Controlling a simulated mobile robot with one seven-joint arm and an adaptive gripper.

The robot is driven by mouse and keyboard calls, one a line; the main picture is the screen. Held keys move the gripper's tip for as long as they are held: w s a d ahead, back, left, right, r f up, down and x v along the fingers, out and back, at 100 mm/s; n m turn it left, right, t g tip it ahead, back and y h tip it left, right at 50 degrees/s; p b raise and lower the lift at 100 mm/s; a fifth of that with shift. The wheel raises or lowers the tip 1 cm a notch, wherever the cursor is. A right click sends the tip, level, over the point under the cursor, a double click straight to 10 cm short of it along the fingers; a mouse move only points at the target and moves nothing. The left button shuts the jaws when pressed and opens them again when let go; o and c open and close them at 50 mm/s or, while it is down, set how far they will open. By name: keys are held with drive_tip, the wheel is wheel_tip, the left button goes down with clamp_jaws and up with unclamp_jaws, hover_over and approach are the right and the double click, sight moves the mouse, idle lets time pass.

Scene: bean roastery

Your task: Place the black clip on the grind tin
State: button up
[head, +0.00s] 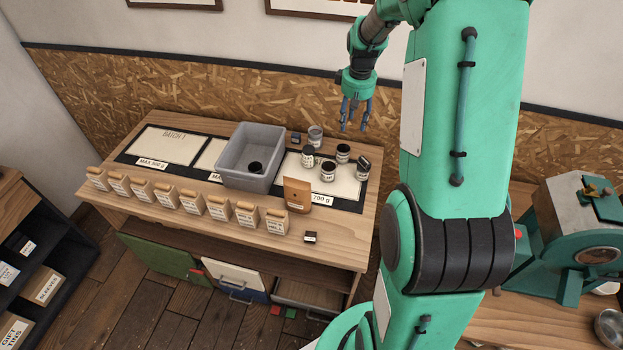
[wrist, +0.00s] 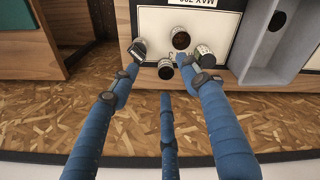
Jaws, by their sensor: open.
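My gripper (head: 356,118) hangs open and empty above the back right of the table; its blue fingers also show in the wrist view (wrist: 160,84). Several dark-lidded tins stand below it on the right pale mat: a left tin (head: 308,156), a front tin (head: 328,171), a back tin (head: 343,153) and a right tin (head: 364,166). In the wrist view, the right tin (wrist: 138,50) has a dark, angular top. I cannot read which is the grind tin. A small black piece with a pale label (head: 310,237) lies at the table's front; I cannot tell if it is the clip.
A grey bin (head: 232,150) holds a dark round thing (head: 255,167). A brown bag (head: 297,194) and a row of labelled pouches (head: 191,201) line the front. The left mat (head: 160,145) is clear.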

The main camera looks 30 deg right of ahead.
drive_tip(key=s+a+r+t, duration=0.1)
drive_tip(key=s+a+r, duration=0.4)
drive_tip(key=a+r, duration=0.4)
drive_tip(key=s+a+r+t, duration=0.1)
drive_tip(key=s+a+r, duration=0.4)
drive_tip(key=a+r, duration=0.45)
drive_tip(key=s+a+r+t, duration=0.1)
drive_tip(key=s+a, duration=0.7)
drive_tip(key=s, duration=0.2)
drive_tip(key=s+a+r+t, duration=0.1)
drive_tip(key=s+a, duration=0.6)
drive_tip(key=s, duration=0.3)
drive_tip(key=shift+s+a+t, duration=0.2)
drive_tip(key=shift+a+t, duration=0.2)
wheel_tip(320, 180, down, 11)
drive_tip(key=b, duration=1.1)
